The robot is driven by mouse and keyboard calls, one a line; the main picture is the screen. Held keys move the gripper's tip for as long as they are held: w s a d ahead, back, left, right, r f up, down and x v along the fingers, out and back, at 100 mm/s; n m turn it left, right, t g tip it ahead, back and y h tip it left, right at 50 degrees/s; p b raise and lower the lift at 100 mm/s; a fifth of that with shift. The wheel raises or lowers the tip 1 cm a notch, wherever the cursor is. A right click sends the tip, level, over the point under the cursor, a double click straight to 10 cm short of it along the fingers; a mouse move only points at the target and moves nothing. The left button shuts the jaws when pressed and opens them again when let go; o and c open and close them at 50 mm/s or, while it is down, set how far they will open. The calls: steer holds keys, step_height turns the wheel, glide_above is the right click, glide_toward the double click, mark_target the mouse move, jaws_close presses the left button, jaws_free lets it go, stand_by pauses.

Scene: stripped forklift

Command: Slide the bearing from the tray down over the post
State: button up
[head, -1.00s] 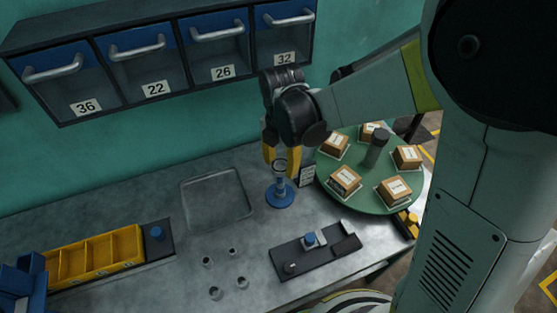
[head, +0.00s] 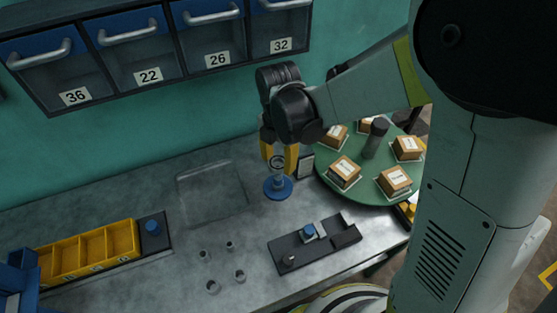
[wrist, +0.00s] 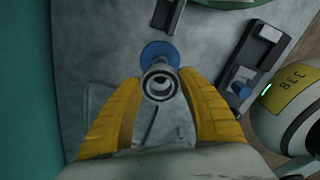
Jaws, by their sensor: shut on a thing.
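My gripper (head: 279,158) is shut on the bearing (wrist: 160,84), a small metal ring. In the wrist view the ring sits between the tips of my two yellow fingers. The post (head: 278,178) is a short metal stem on a round blue base (head: 278,190), upright on the bench below my gripper. In the head view the ring is at the top of the post. I cannot tell whether it is around the post's tip or just above it. A shallow square tray (head: 181,195) lies on the bench to the left, with no bearing visible in it.
A green turntable (head: 362,193) with several boxes stands right of the post. A dark fixture (head: 290,255) lies in front. Several small metal cylinders (head: 205,256) stand on the bench. A yellow bin (head: 70,260) is at the left. Wall drawers (head: 215,60) hang behind.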

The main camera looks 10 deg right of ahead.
steer(key=shift+f, duration=0.15)
steer(key=shift+f+b, duration=0.9)
steer(key=o, duration=0.9)
step_height(320, 180, up, 12)
steer(key=shift+r, duration=0.1)
